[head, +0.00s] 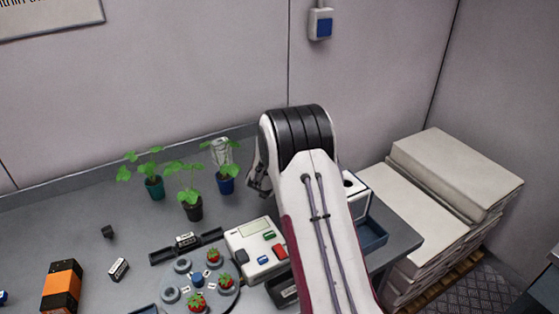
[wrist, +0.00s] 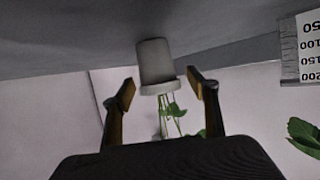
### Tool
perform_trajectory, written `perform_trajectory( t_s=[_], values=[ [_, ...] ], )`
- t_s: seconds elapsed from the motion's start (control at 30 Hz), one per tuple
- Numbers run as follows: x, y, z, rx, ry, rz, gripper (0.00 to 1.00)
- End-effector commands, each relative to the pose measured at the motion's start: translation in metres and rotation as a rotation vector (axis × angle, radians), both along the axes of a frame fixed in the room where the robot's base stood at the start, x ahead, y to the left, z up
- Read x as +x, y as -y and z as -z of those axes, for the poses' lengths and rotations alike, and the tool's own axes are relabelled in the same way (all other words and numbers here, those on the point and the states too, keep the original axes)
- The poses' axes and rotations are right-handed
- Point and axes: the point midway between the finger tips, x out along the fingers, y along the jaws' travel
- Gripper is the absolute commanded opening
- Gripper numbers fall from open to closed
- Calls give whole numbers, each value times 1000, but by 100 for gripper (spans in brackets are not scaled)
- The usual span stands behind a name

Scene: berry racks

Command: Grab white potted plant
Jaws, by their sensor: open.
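The white potted plant (wrist: 157,66) shows upside down in the wrist view, its pale pot above and its green stems and leaves below. My gripper (wrist: 161,84) is open, with one finger on each side of the plant near the pot's rim. Gaps show between the fingers and the pot in the picture; I cannot tell how deep the pot sits between them. In the head view part of my gripper (head: 258,178) shows beside my arm, and the white pot is hidden behind the arm.
A graduated container (wrist: 308,55) stands close by, also visible in the head view (head: 220,151). Plants in blue (head: 226,185), black (head: 193,209) and teal (head: 155,189) pots stand left of my gripper. A device with colored buttons (head: 256,246) lies in front.

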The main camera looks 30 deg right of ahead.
Motion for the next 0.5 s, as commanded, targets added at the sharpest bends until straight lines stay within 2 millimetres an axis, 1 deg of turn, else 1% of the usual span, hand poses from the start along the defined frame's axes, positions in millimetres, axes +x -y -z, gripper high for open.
perform_trajectory(
  t_s=[0.47, 0.5],
  values=[
    [0, 0, 0, 0, 0, 0, 59],
    [0, 0, 0, 0, 0, 0, 54]
  ],
)
